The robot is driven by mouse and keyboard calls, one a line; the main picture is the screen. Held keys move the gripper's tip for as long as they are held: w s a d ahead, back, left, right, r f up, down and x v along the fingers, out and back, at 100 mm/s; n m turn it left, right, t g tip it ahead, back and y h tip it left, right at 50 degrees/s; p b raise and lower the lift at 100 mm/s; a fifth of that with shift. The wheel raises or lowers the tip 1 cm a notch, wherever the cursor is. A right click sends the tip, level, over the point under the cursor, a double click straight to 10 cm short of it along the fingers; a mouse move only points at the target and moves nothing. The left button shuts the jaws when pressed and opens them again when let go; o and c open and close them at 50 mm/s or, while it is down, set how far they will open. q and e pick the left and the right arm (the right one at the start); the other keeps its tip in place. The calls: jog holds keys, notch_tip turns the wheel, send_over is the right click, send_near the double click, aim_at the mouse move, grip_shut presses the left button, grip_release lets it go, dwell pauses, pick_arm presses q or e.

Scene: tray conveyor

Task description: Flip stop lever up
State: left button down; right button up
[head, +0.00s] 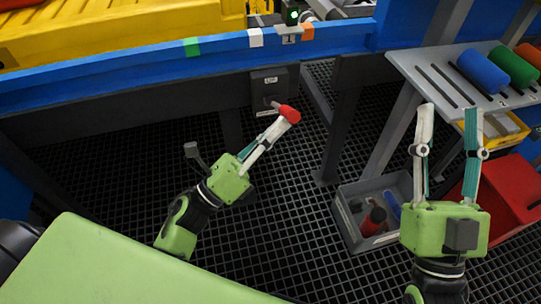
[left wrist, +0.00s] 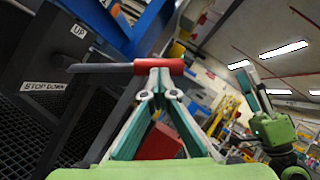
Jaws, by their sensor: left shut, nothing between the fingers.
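The stop lever sticks out of a dark box (head: 270,80) on the conveyor's front. Its red handle (head: 290,114) shows in the head view, and in the left wrist view the red handle (left wrist: 135,66) sits on a grey rod (left wrist: 98,68). The rod lies between an UP label (left wrist: 78,31) and a STOP DOWN label (left wrist: 43,86). My left gripper (head: 284,121) is shut and empty, its tips right at the red handle; they seem to touch it. My right gripper (head: 449,108) is open and empty, away at the right.
The blue conveyor rail (head: 130,71) runs across the back. Dark posts stand beside the lever box.

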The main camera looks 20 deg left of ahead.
pick_arm(q)
jog(key=shift+r+p, duration=0.2)
jog(key=shift+p, duration=0.15)
pick_arm(e)
jog(key=shift+w+a+f+g+h, duration=0.1)
jog(key=shift+w+f+g, duration=0.35)
jog(key=shift+f, duration=0.25)
jog(key=shift+w+d+f+g+h, duration=0.1)
jog(key=shift+w+f+g, duration=0.4)
jog(key=shift+f, duration=0.25)
jog(key=shift+w+a+f+g+h, duration=0.1)
jog(key=shift+w+f+g, duration=0.35)
jog(key=shift+f, duration=0.25)
pick_arm(q)
jog(key=shift+w, duration=0.1)
